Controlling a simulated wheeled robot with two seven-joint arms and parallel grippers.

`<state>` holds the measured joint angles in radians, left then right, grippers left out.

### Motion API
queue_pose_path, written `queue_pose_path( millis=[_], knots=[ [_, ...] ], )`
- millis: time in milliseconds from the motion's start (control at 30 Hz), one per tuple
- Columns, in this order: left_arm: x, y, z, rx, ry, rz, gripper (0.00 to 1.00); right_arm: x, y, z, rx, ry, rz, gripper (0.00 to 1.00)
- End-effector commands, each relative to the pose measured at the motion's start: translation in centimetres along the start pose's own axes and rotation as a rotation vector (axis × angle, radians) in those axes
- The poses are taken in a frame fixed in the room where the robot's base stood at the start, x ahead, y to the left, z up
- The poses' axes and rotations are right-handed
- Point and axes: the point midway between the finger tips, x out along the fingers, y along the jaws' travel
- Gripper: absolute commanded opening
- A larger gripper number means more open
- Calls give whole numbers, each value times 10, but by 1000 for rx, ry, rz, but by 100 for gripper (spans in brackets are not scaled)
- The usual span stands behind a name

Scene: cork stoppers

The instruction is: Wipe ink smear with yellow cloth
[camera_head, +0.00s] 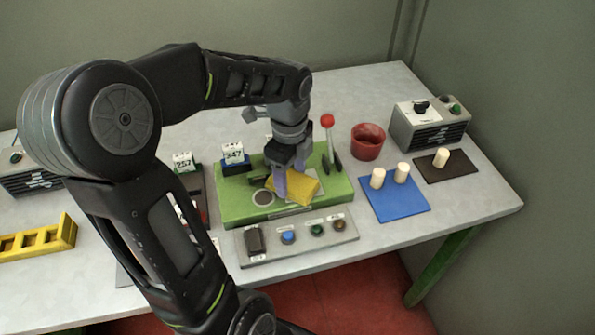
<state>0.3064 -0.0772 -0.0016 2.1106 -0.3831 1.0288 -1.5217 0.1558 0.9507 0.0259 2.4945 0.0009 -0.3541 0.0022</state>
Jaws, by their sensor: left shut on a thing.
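The yellow cloth (299,188) is a folded block-like piece over the green base (233,207) in the middle of the table. My left gripper (292,180) reaches down from above and is shut on the yellow cloth, with one finger on its left side. The cloth is slightly tilted; I cannot tell whether it touches the green surface. No ink smear can be made out; the cloth and gripper hide part of the green base. My right gripper is not in view.
A lever with a red knob (327,121) stands behind the cloth. A red cup (367,141), a blue mat (395,203) with cork stoppers and a dark mat (445,170) lie to the right. A button panel (299,238) is in front. A yellow rack (38,240) is at left.

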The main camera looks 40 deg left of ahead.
Motion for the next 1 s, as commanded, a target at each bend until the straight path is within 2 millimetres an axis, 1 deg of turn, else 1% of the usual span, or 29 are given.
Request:
queue_pose_path(
  millis=[33,267,300,367,767,1000],
  knots=[
    [1,5,9,-10,-10,8,17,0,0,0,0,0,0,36],
    [2,10,15,-14,-13,15,17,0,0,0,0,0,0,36],
    [2,10,15,-15,-13,15,11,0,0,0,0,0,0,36],
    [2,11,15,-16,-13,16,10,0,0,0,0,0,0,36],
    [5,10,14,-16,-13,18,10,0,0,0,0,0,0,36],
    [4,-2,2,-15,-13,16,10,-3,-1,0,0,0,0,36]
  ],
)
